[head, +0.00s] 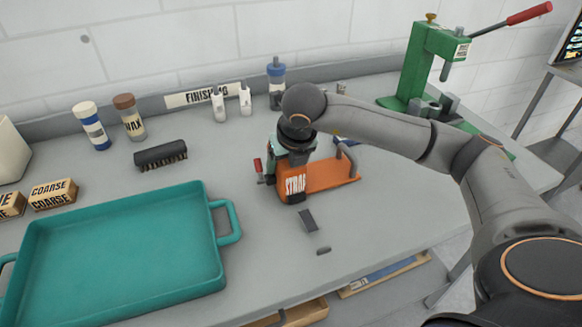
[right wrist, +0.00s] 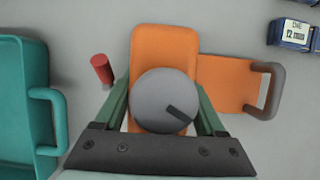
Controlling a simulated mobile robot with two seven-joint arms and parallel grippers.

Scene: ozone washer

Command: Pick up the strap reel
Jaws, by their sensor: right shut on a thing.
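The strap reel (head: 297,187) is an orange block with white lettering, a flat orange plate to its right, a grey curved handle and a red-ended crank at its left. It appears to rest on the grey bench; any small gap beneath cannot be told. My right gripper (head: 293,150) is above it, pointing down. In the right wrist view, the reel's orange body (right wrist: 163,50) lies below, and my right gripper's green-sided fingers (right wrist: 163,100) are on either side of its round grey knob, shut on it. My left gripper is not in view.
A teal tray (head: 222,192) lies left of the reel, its handle nearby. A brush (head: 160,155), bottles (head: 129,117) and labelled blocks (head: 52,194) stand farther left. A green press (head: 425,65) stands at back right. Small dark pieces (head: 308,219) lie in front of the reel.

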